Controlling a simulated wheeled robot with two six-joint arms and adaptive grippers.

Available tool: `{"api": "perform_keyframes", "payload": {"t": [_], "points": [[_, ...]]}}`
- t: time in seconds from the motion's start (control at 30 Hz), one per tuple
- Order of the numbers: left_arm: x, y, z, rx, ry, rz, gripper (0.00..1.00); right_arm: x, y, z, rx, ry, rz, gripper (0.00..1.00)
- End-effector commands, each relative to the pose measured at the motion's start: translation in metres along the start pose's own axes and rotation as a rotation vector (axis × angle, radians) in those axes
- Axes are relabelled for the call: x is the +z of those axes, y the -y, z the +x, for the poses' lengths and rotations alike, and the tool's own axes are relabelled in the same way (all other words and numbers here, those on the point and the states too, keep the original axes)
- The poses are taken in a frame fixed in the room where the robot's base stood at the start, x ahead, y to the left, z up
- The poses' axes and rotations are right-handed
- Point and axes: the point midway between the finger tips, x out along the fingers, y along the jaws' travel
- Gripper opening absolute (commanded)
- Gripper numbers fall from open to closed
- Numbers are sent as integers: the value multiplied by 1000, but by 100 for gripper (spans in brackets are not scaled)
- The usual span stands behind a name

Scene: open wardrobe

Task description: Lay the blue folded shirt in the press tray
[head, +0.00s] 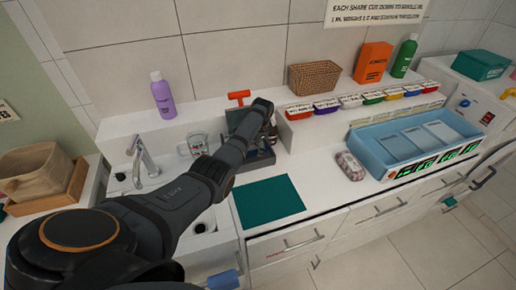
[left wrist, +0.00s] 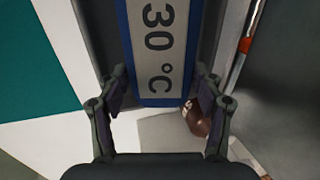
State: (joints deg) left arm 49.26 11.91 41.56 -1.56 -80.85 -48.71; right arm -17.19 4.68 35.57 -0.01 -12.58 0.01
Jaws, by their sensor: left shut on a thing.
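My left gripper (left wrist: 160,90) is shut on a blue-edged flat thing with a grey "30 °C" label, which I take to be the blue folded shirt (left wrist: 124,50). In the left wrist view its fingers sit at both sides of the shirt's near end. Dark grey walls (left wrist: 92,40) flank the shirt, apparently the press tray; whether the shirt touches its floor cannot be told. In the head view a dark press with an orange-red handle (head: 238,96) stands on the counter, and my left arm covers much of it. The shirt is not clear there. My right gripper is not in view.
A teal mat (head: 268,200) lies in front of the press. A glass mug (head: 194,146) and sink tap (head: 143,160) are to its left. A patterned case (head: 349,165) and a blue bin (head: 372,152) stand to the right. A brown rounded thing (left wrist: 194,118) shows near the gripper.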

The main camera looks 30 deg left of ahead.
Motion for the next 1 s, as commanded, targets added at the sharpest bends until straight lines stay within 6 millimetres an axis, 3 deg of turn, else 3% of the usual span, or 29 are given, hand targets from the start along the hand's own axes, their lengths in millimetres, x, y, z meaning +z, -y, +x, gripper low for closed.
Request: {"api": "perform_keyframes", "payload": {"t": [0.43,0.47,0.6,0.63,1.0], "points": [[0,2,4,-1,-1,0,29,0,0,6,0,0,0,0],[0,2,4,-1,-1,0,70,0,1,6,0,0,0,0],[0,2,4,-1,0,-1,89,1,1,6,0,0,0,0],[0,2,4,-1,0,-1,93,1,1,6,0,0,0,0],[0,2,1,-1,0,0,93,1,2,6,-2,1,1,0]]}}
